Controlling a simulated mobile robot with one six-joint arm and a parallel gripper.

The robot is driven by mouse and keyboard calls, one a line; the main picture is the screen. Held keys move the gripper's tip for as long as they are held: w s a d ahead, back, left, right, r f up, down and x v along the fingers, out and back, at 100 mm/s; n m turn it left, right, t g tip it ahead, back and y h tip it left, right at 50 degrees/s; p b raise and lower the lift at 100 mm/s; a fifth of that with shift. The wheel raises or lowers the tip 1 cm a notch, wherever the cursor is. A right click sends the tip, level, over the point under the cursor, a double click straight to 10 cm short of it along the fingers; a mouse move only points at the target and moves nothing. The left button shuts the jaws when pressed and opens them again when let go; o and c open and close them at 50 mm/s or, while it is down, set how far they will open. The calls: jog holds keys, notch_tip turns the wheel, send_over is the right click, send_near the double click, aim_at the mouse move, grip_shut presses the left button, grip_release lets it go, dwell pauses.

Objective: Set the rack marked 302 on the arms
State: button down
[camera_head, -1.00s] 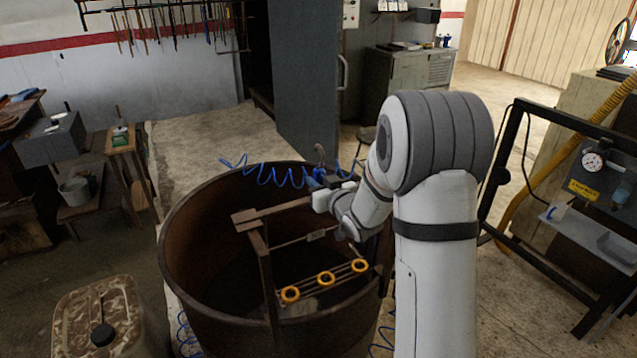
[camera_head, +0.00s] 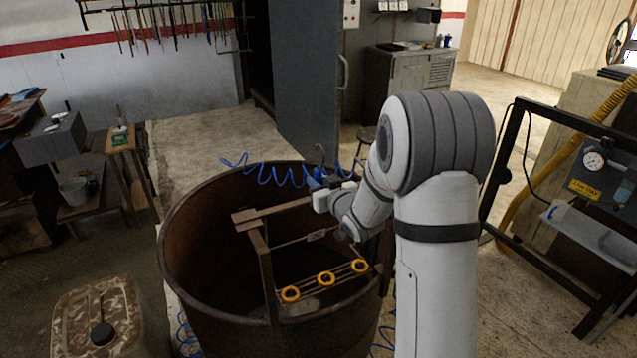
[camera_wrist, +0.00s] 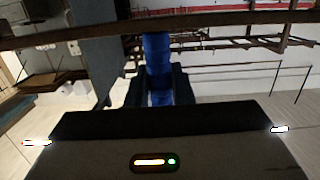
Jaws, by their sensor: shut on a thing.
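My gripper (camera_head: 324,192) is over the right part of a big rusty tub (camera_head: 190,245), shut on a blue grip. In the wrist view the blue grip (camera_wrist: 157,60) stands between the two dark fingers, below a brown bar that crosses the top of the picture. A thin rack (camera_head: 322,279) with three yellow rings shows low in the tub opening; a small tag (camera_head: 317,235) hangs on a thin rod above it. The tag's marking is too small to read. A brown arm (camera_head: 272,210) reaches across the tub to the left of my gripper. My arm hides where the right side is borne.
A camouflage-coloured can (camera_head: 110,310) stands at the front left. A dark frame with a gauge (camera_head: 593,161) stands at right. Pale open floor (camera_head: 205,150) lies behind the tub.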

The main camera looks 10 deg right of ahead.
jog(key=c, duration=1.4)
grip_release()
jog(key=shift+c, duration=0.2)
jog(key=shift+o, duration=1.3)
jog(key=shift+f, duration=0.1)
jog(key=shift+s, duration=0.15)
jog(key=s+d+m+g+h+b, duration=0.1)
jog(key=s+d+m+g+h, duration=0.15)
jog(key=s, duration=0.75)
jog(key=s+d+m+g+h, duration=0.1)
jog(key=s+d+g+h, duration=0.25)
jog(key=s, duration=0.65)
jog(key=s+a+g, duration=0.2)
jog(key=s+g, duration=0.1)
jog(key=s, duration=0.6)
jog(key=s+a+g, duration=0.2)
jog(key=s+g, duration=0.2)
jog(key=s, duration=0.4)
jog(key=shift+s+y, duration=0.35)
jog(key=shift+y, duration=0.05)
